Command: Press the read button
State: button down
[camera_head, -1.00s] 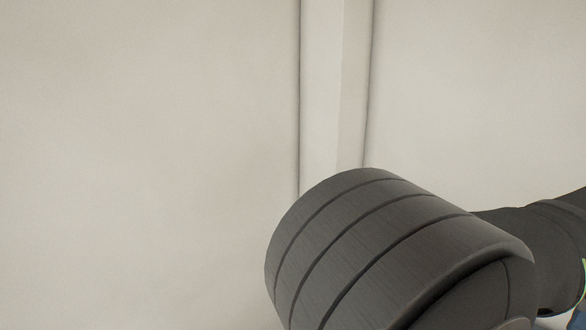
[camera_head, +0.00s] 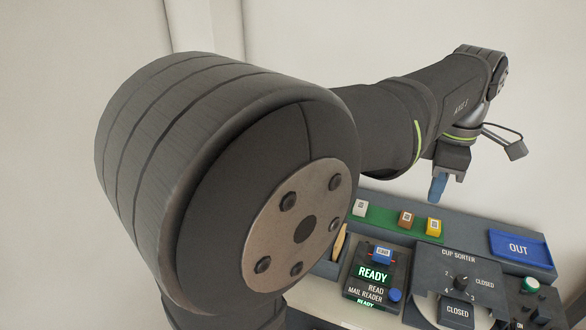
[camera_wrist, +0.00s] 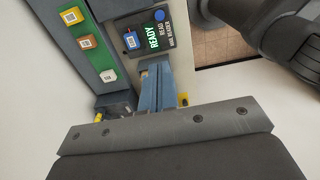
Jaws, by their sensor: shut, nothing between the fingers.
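The mail reader (camera_head: 353,287) is a dark box on the console with a lit green READY display (camera_head: 372,272). The round blue read button (camera_head: 395,295) is at its right, beside the READ label. The button also shows at the top of the wrist view (camera_wrist: 159,15). A blue block with a white label (camera_head: 382,253) sits at the reader's back. My gripper (camera_head: 437,190) is shut and empty, pointing down above the console, behind and right of the reader. In the wrist view its blue-grey fingers (camera_wrist: 154,90) are together, apart from the button.
A green strip (camera_head: 380,217) holds a white block (camera_head: 360,208), a brown block (camera_head: 406,218) and a yellow block (camera_head: 433,227). The cup sorter (camera_head: 430,281) and blue OUT tray (camera_head: 520,247) are to the right. My arm hides the console's left part.

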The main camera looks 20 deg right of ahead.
jog(key=m+t+y, duration=0.3)
jog(key=m+t, duration=0.6)
jog(key=m, duration=0.5)
send_over(399, 296)
notch_tip(399, 296, down, 21)
jog(key=shift+f, duration=0.15)
jog(key=shift+f, duration=4.35)
jog(key=shift+f, duration=0.15)
jog(key=shift+f, duration=0.25)
